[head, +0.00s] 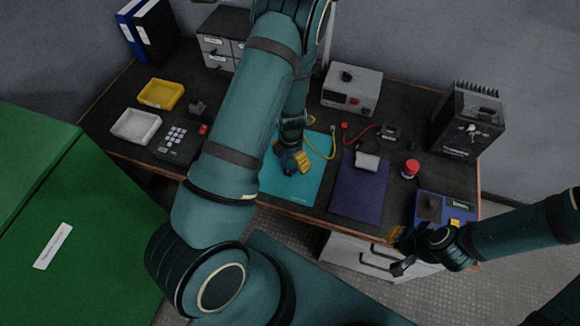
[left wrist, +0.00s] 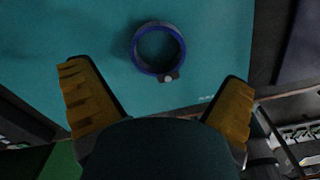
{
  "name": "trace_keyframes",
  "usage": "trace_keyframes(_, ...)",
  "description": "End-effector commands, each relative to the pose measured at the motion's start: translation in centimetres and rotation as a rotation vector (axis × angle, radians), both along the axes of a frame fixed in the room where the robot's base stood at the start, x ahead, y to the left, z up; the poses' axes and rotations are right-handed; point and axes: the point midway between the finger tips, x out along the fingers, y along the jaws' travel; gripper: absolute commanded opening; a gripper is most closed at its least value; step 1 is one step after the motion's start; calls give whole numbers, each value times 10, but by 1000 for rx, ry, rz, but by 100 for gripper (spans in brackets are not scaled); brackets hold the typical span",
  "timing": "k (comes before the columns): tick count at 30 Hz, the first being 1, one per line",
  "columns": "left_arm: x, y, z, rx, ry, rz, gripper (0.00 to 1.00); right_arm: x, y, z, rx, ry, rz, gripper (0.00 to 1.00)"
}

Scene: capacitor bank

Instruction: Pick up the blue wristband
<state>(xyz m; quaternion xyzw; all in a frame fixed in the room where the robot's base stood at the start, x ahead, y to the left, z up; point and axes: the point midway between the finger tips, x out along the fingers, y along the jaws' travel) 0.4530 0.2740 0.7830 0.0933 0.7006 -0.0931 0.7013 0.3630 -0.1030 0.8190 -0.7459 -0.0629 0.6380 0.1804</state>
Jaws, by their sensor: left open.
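The blue wristband (left wrist: 147,69) is a ring with a small metal stud on its near side. It lies on the teal mat (left wrist: 215,40) in the left wrist view. My left gripper (left wrist: 158,74) is open, with its yellow-padded fingers to either side in the picture and the band slightly beyond and between them; nothing is held. In the head view my left gripper (head: 294,163) is over the teal mat (head: 305,192) and largely hides the band's area. My right gripper (head: 399,251) is near the bench's front edge at right, fingers spread and empty.
A yellow cable (head: 325,152) lies at the mat's right. A dark blue mat (head: 357,200), a red-capped jar (head: 410,169) and a blue meter (head: 430,205) are to the right. A keypad (head: 174,143), white tray (head: 136,137) and yellow tray (head: 160,106) stand left.

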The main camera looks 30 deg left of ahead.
Motion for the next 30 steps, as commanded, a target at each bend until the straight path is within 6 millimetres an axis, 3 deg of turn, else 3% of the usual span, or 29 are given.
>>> trace_keyframes(6, 0, 3, -34, 0, 3, -1, 100, -3, 1, -8, 2, 6, 4, 0)
trace_keyframes(16, 1, 3, -40, 0, 0, -1, 100, -3, 1, -9, 2, 7, 6, 0)
trace_keyframes(17, 1, 3, -40, 0, 0, -1, 96, -3, 1, -9, 2, 7, 6, 0)
trace_keyframes(21, 1, 3, -40, 0, 0, -1, 47, -3, 1, -9, 2, 7, 6, 0)
trace_keyframes(22, 1, 2, -40, 0, 0, -1, 42, -3, 1, -9, 2, 7, 6, 0)
trace_keyframes(30, 0, 3, -40, 0, 0, -1, 42, -3, 1, -9, 2, 7, 5, 0)
